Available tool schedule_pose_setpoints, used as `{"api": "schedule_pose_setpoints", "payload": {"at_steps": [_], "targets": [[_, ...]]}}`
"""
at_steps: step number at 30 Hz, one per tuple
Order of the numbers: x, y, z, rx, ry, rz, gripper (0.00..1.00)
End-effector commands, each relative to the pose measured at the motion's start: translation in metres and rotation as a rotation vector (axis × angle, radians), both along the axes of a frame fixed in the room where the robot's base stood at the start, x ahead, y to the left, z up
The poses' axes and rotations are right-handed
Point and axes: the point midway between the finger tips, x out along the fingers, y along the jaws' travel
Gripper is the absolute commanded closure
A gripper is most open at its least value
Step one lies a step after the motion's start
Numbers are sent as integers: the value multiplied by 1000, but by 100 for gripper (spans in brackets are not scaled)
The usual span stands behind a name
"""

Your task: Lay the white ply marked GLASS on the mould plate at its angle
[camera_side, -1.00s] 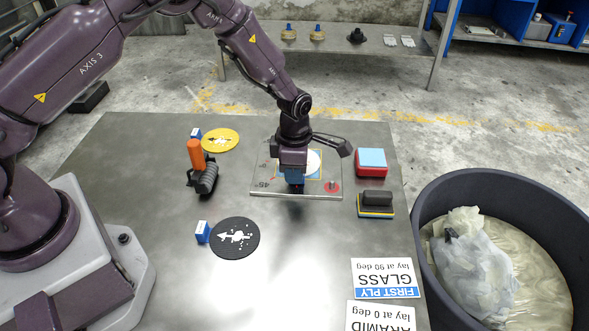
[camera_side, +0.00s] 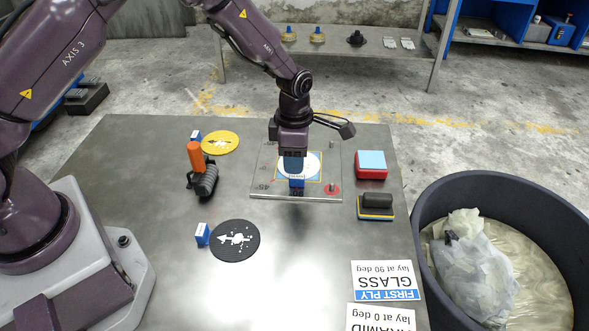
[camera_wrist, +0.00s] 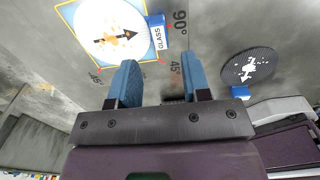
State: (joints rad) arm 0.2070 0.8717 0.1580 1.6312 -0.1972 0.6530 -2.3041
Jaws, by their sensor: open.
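The white ply (camera_side: 313,161) lies on the grey mould plate (camera_side: 262,188), inside its blue and yellow outline. It also shows in the wrist view (camera_wrist: 98,22) with a black arrow pointing towards its blue tab (camera_wrist: 159,32), marked GLASS. That tab is beside the plate's 90° mark. My gripper (camera_wrist: 162,75) is open and empty, its blue fingers apart and clear of the ply in the wrist view. In the side view my gripper (camera_side: 294,165) is above the tab (camera_side: 297,183) and hides part of the ply.
A black ply (camera_side: 235,240) and a yellow ply (camera_side: 220,143) lie to the left. An orange-handled roller (camera_side: 202,172) stands between them. Cards (camera_side: 385,280) lie in front; a bin (camera_side: 437,190) stands right.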

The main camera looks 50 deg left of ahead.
Motion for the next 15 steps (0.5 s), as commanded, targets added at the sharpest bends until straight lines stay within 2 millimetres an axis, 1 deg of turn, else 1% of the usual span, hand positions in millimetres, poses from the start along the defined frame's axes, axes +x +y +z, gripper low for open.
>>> {"api": "schedule_pose_setpoints", "payload": {"at_steps": [1,6,10,15], "targets": [[1,-1,13,-1,-5,-1,56],[0,-1,47,-1,-3,-2,56],[0,0,63,0,-3,-1,56],[0,0,72,-1,-1,-1,56]]}}
